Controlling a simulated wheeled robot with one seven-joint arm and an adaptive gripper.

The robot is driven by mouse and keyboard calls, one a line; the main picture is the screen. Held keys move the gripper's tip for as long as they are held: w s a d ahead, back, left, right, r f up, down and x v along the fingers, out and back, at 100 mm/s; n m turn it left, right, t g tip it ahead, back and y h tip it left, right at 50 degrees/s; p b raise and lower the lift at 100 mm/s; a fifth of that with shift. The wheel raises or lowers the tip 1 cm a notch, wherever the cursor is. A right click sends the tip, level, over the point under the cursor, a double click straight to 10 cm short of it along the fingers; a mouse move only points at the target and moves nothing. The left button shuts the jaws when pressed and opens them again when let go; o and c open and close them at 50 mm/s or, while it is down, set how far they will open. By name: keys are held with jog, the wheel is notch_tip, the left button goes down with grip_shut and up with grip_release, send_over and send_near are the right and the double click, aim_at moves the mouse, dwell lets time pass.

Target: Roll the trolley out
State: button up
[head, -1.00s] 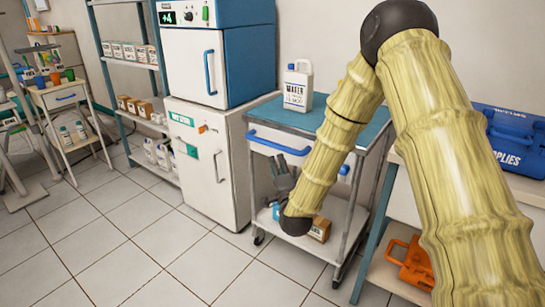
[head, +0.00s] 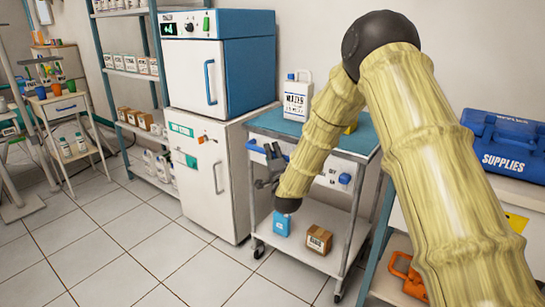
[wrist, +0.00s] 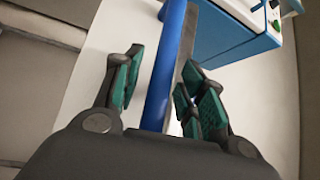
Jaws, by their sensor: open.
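The trolley (head: 337,214) stands in the middle of the head view, with a blue top, a white drawer front and a lower shelf on castors. Its blue handle (head: 255,147) runs along the front, partly hidden by my arm. My gripper (head: 271,166) is at the left part of the handle. In the wrist view my open gripper (wrist: 162,72) has the blue handle bar (wrist: 168,60) between its two fingers. I cannot tell whether the fingers touch the bar.
A white jug (head: 296,98) stands on the trolley; a blue container (head: 281,224) and a cardboard box (head: 318,240) are on its lower shelf. A white cabinet (head: 206,185) stands close on its left, a bench with a blue supplies case (head: 508,145) on its right. The tiled floor in front is clear.

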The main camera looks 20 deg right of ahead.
jog(key=shift+w, duration=0.2)
grip_shut()
